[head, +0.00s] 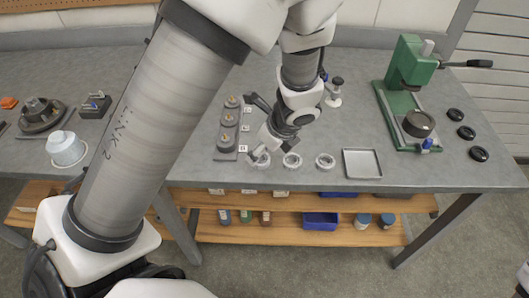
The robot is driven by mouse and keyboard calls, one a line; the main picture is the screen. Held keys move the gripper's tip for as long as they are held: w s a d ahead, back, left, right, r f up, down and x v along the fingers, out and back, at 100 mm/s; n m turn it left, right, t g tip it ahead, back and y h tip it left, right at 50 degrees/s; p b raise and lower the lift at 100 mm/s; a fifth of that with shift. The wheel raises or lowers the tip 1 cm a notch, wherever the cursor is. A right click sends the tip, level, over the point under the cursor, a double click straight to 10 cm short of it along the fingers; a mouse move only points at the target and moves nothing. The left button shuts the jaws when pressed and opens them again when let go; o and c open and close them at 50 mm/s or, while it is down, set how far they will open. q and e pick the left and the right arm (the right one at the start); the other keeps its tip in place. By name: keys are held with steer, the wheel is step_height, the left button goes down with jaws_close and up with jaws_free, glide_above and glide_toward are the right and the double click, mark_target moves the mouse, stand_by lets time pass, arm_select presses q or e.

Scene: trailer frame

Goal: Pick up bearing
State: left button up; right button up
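Three silver ring-shaped bearings stand in a row near the front edge of the grey bench: a left one (260,160), a middle one (292,161) and a right one (325,162). My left arm reaches over the bench, and its gripper (262,150) is low at the left bearing, partly covering it. Its fingers are small and overlap the bearing, so I cannot tell whether they are open, shut or touching it. My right gripper is not in view.
A dark rack (228,130) with round parts and number tags stands left of the gripper. A shallow square tray (361,163) lies right of the bearings. A green press (404,75) and several black discs (466,132) are farther right. A white cup-like part (65,148) is at left.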

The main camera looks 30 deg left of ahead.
mark_target(260, 160)
arm_select(q)
steer(key=b+x, duration=0.1)
steer(key=x, duration=0.1)
steer(key=b+x, duration=0.1)
steer(key=x, duration=0.2)
steer(key=shift+w+d, duration=0.1)
steer(key=shift+d, duration=0.15)
steer(key=shift+w+a+f, duration=0.1)
steer(key=shift+w+f, duration=0.15)
steer(key=shift+s+r, duration=0.2)
steer(key=shift+r, duration=0.1)
steer(key=shift+c, duration=0.4)
steer(key=shift+s, duration=0.15)
steer(key=c, duration=1.3)
